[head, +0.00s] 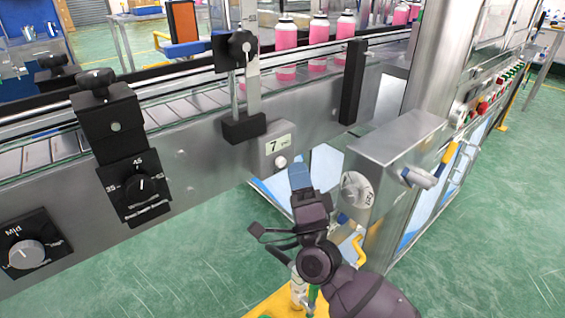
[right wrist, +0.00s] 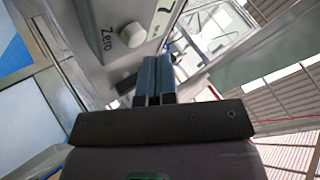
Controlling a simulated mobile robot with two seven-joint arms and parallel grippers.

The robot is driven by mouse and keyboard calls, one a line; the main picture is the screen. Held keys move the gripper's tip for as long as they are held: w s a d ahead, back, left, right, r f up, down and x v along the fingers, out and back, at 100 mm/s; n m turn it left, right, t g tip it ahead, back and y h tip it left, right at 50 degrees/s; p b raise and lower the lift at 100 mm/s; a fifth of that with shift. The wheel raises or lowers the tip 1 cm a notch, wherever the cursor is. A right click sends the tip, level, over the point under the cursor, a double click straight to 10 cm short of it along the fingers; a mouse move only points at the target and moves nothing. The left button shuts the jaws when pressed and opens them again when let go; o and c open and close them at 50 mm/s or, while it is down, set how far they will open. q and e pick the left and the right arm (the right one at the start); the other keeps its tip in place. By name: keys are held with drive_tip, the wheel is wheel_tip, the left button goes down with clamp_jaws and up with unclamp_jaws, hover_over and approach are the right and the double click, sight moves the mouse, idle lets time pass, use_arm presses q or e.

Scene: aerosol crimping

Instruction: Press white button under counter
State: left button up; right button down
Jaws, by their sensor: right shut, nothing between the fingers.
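The white button (head: 281,162) sits on a small grey counter box (head: 270,146) with a display reading 7, fixed to the side of the conveyor. In the right wrist view the button (right wrist: 133,35) is a round white knob beside the word "Zero". My right gripper (head: 299,168) is shut and empty, its blue fingers pointing up just below and right of the button in the head view. In the right wrist view the fingertips (right wrist: 155,60) are below and right of the button, apart from it in the picture. My left gripper is not in view.
A steel box with a round dial (head: 357,189) stands close right of my right gripper. Black brackets and a black dial (head: 142,186) are on the conveyor side to the left. Pink cans (head: 318,30) stand on the conveyor. The green floor in front is open.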

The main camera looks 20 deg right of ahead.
drive_tip(key=shift+w, duration=0.15)
drive_tip(key=shift+w+a, duration=0.15)
drive_tip(key=shift+w, duration=0.1)
drive_tip(key=shift+w+a, duration=0.15)
drive_tip(key=shift+w, duration=0.25)
idle(1.0)
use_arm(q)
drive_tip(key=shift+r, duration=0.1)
use_arm(e)
drive_tip(key=shift+s, duration=0.1)
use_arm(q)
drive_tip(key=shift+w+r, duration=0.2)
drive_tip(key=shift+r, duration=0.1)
use_arm(e)
drive_tip(key=shift+s+d, duration=0.3)
drive_tip(key=shift+s, duration=0.45)
use_arm(q)
drive_tip(key=shift+p, duration=0.3)
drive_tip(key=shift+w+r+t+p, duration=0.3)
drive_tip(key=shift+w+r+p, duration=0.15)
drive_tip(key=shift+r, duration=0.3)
use_arm(e)
drive_tip(key=s, duration=0.1)
drive_tip(key=s+d, duration=0.1)
drive_tip(key=s, duration=0.2)
drive_tip(key=shift+s+d, duration=0.35)
